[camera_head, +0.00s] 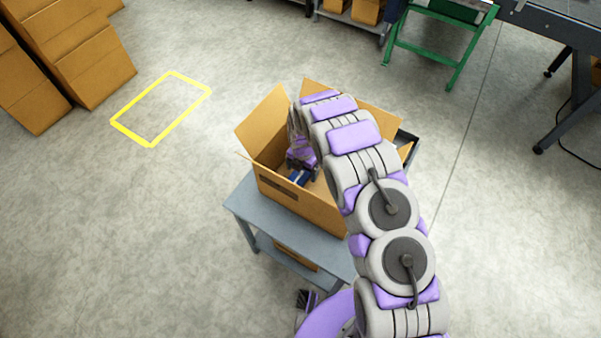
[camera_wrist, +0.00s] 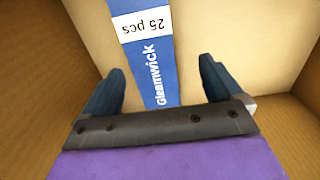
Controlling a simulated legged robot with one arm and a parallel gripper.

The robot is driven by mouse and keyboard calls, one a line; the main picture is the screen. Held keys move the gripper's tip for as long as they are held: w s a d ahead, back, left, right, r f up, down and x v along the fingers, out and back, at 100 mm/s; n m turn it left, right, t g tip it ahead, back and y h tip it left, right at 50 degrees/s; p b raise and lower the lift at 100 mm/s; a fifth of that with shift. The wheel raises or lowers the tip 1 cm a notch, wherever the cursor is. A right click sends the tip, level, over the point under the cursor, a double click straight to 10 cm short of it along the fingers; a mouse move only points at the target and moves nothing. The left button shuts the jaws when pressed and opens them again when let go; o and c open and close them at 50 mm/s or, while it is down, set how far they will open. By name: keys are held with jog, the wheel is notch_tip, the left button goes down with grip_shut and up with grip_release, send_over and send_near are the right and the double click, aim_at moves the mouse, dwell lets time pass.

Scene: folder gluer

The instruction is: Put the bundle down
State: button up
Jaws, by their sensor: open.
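The bundle (camera_wrist: 155,62) is a pale stack with a blue band that reads "Gleamwick" and a white label that reads "25 pcs". It lies inside the open cardboard box (camera_head: 305,206), with brown box walls on both sides in the wrist view. My gripper (camera_wrist: 160,78) is open, its two dark blue fingers apart on either side of the band. I cannot tell whether the fingers touch the bundle. In the head view my gripper (camera_head: 301,165) reaches down into the box, and my arm hides the box's right part.
The box stands with flaps up on a small grey table (camera_head: 250,208). A dark tray edge (camera_head: 408,140) shows behind it. A yellow floor outline (camera_head: 160,108) is empty, near stacked cartons (camera_head: 85,65). A green stand (camera_head: 440,45) is at the back.

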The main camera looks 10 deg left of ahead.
aim_at(301, 176)
notch_tip(301, 176, up, 8)
jog(key=p, duration=0.1)
jog(key=shift+a, duration=0.35)
jog(key=shift+d+f, duration=0.1)
jog(key=s+d+r+m, duration=0.5)
jog(key=d+r+m, duration=0.3)
jog(key=r, duration=0.4)
jog(key=s+d+r+m, duration=0.4)
jog(key=d+r+m, duration=0.3)
jog(key=d+r, duration=0.4)
jog(key=s+d+r+m, duration=0.2)
jog(key=s+m, duration=0.3)
jog(key=s, duration=0.5)
jog(key=s+d+r+m+g, duration=0.1)
jog(key=s+d+r+m, duration=0.2)
jog(key=s, duration=0.7)
jog(key=s+d+r+m, duration=0.3)
jog(key=s+r+m, duration=0.3)
jog(key=s+m, duration=0.3)
jog(key=shift+s+g, duration=0.4)
jog(key=shift+s, duration=0.1)
